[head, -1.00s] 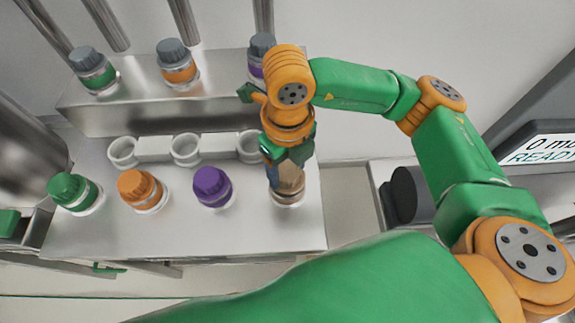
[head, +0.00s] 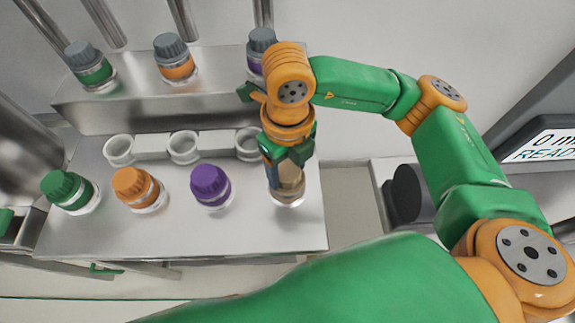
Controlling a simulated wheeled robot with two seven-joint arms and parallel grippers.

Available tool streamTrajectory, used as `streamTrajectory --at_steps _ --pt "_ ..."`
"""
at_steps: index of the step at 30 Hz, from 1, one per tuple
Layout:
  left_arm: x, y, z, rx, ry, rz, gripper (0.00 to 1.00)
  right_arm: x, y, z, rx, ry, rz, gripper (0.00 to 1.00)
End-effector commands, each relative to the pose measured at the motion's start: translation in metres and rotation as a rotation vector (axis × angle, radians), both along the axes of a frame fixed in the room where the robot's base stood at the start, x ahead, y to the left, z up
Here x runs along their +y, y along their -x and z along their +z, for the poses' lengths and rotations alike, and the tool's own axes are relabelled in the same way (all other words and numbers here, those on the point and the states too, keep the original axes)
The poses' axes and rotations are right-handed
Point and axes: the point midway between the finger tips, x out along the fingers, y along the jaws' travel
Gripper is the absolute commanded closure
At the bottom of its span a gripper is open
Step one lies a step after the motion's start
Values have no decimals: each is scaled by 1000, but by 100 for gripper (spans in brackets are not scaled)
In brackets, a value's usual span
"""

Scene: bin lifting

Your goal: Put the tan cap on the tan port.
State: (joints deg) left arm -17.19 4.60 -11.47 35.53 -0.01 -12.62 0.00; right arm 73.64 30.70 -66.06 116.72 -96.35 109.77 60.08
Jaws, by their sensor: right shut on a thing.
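My right gripper (head: 287,172) points down over the right end of the front row on the metal bench. It is shut on the tan cap, which its fingers and wrist mostly hide. Tan colour (head: 291,180) shows at the fingers, directly above the clear base ring of the tan port (head: 289,201). Cap and port look in line, but I cannot tell whether the cap is seated or just above. My left gripper is not in view.
Green (head: 64,187), orange (head: 133,185) and purple (head: 209,185) capped ports stand left in the same row. White ring holders (head: 152,147) lie behind them. Grey-capped bottles (head: 174,58) stand on the raised shelf (head: 150,108). A display (head: 545,147) is at the right.

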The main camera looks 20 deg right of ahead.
Motion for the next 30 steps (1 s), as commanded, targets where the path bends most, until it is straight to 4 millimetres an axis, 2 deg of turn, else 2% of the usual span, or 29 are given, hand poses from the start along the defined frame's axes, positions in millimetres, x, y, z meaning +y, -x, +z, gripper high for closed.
streamTrajectory --at_steps 11,12,15,16,23,26,30 --pt "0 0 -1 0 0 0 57 0 1 -1 3 1 1 100" --pt "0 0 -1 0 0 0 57 0 1 -1 3 1 1 30" --pt "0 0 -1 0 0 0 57 0 1 -1 3 0 1 3" --pt "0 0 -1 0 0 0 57 0 1 -1 2 0 1 0" --pt "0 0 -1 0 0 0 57 0 0 1 0 0 0 0" --pt "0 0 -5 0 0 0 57 1 -1 17 -4 -1 1 0" --pt "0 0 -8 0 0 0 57 0 -1 48 -4 -1 0 0"
